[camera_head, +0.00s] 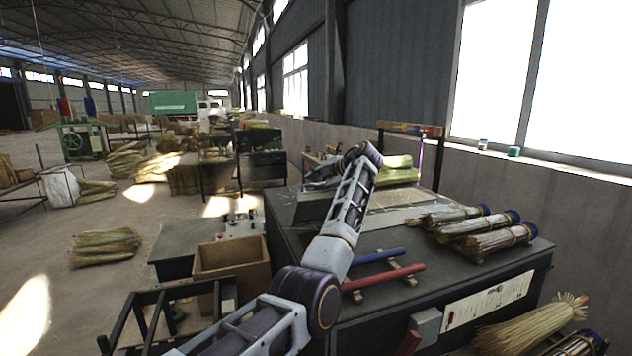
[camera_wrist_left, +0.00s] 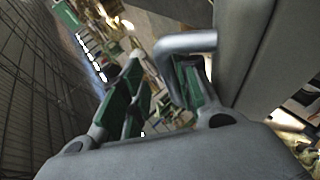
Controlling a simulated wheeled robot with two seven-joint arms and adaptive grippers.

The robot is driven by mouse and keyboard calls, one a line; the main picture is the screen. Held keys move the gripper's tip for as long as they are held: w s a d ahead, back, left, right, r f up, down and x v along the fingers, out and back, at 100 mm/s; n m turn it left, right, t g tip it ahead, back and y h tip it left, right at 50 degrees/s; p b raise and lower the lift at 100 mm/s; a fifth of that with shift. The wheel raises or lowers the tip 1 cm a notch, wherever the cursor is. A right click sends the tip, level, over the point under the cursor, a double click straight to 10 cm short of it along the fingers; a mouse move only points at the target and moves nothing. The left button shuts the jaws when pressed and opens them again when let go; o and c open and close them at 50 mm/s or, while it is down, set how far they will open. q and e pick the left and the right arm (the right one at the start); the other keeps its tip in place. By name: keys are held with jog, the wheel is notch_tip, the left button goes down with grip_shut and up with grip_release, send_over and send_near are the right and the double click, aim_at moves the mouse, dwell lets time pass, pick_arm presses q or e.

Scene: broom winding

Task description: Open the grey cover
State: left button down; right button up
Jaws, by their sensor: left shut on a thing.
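The grey cover (camera_wrist_left: 240,45) fills the upper right of the left wrist view as a smooth grey panel. A bent grey handle (camera_wrist_left: 185,42) sticks out from it. My left gripper (camera_wrist_left: 160,90) has green-padded fingers and is shut on this handle, which runs down between them. In the head view my left gripper (camera_head: 322,178) is at the far left part of the dark workbench, partly hidden by its own wrist. My right gripper is not in view.
On the dark bench (camera_head: 400,310) lie a blue rod (camera_head: 378,257), a red rod (camera_head: 384,277) and several bound straw bundles (camera_head: 470,230). A cardboard box (camera_head: 232,262) stands left of the bench. A wall with windows bounds the right. Open floor (camera_head: 110,300) lies at the left.

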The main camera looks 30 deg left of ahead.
pick_arm(q)
jog(key=shift+a+r, duration=0.1)
jog(key=shift+a, duration=0.3)
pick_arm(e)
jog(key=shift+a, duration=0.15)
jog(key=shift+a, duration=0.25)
pick_arm(q)
jog(key=c, duration=1.8)
grip_release()
jog(key=shift+w, duration=0.1)
jog(key=shift+o, duration=0.2)
jog(key=shift+f, duration=0.2)
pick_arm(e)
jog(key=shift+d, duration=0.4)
pick_arm(q)
jog(key=shift+d+r, duration=0.15)
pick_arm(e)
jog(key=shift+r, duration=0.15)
